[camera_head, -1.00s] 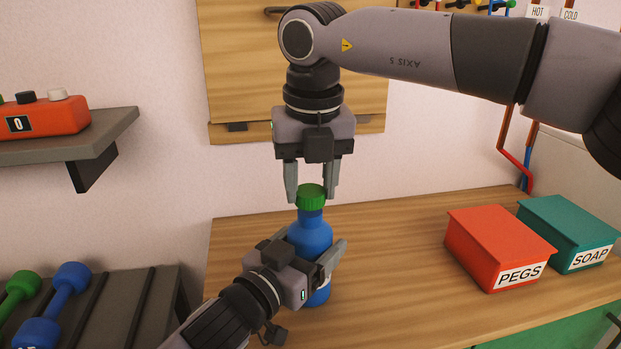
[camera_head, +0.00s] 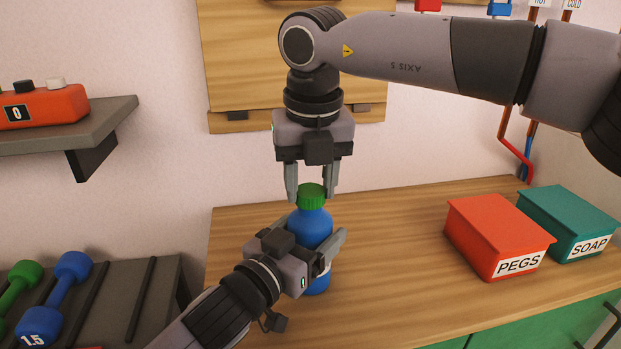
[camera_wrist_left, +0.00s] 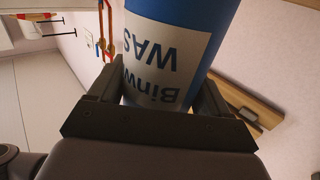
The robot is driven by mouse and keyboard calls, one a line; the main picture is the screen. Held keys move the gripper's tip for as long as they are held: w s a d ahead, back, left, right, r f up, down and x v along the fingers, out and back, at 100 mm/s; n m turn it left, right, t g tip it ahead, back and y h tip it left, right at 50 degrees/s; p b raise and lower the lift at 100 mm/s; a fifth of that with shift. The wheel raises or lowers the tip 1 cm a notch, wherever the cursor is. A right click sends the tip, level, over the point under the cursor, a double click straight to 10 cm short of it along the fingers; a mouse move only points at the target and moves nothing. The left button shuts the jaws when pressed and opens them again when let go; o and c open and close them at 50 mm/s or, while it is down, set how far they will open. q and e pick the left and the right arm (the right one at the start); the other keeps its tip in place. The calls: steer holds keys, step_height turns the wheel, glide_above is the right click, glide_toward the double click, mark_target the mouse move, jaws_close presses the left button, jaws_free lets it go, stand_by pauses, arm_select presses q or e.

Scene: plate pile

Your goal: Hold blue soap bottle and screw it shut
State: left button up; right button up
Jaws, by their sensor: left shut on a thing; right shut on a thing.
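The blue soap bottle (camera_head: 310,226) stands upright over the wooden counter in the head view, with the green cap (camera_head: 312,198) at its top. My left gripper (camera_head: 322,243) is shut on the bottle's body from the lower left. In the left wrist view the blue bottle with its white label (camera_wrist_left: 165,60) sits between the fingers. My right gripper (camera_head: 311,194) points down from above and is shut on the green cap. The cap sits right against the bottle's shoulder, with no neck showing between. Whether the bottle's base touches the counter is hidden.
A red PEGS box (camera_head: 497,235) and a teal SOAP box (camera_head: 570,222) stand on the right of the wooden counter (camera_head: 400,215). A dumbbell rack (camera_head: 125,310) is at lower left, under a grey shelf (camera_head: 95,125). The counter between bottle and boxes is clear.

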steer(key=shift+f, duration=0.4)
arm_select(q)
jaws_close()
steer(key=shift+f, duration=0.1)
arm_select(e)
steer(key=m, duration=0.5)
steer(key=shift+a+h, duration=0.1)
steer(key=shift+h, duration=0.3)
steer(key=m, duration=0.3)
steer(key=m+h, duration=0.1)
steer(key=m, duration=0.3)
steer(key=shift+g, duration=0.3)
steer(key=m, duration=0.4)
steer(key=shift+w+a+g, duration=0.1)
steer(key=shift+g, duration=0.2)
steer(key=m, duration=0.3)
steer(key=shift+m+g, duration=0.3)
steer(key=shift+m, duration=0.1)
steer(key=m, duration=0.6)
steer(key=shift+w+g, duration=0.1)
steer(key=shift+g, duration=0.3)
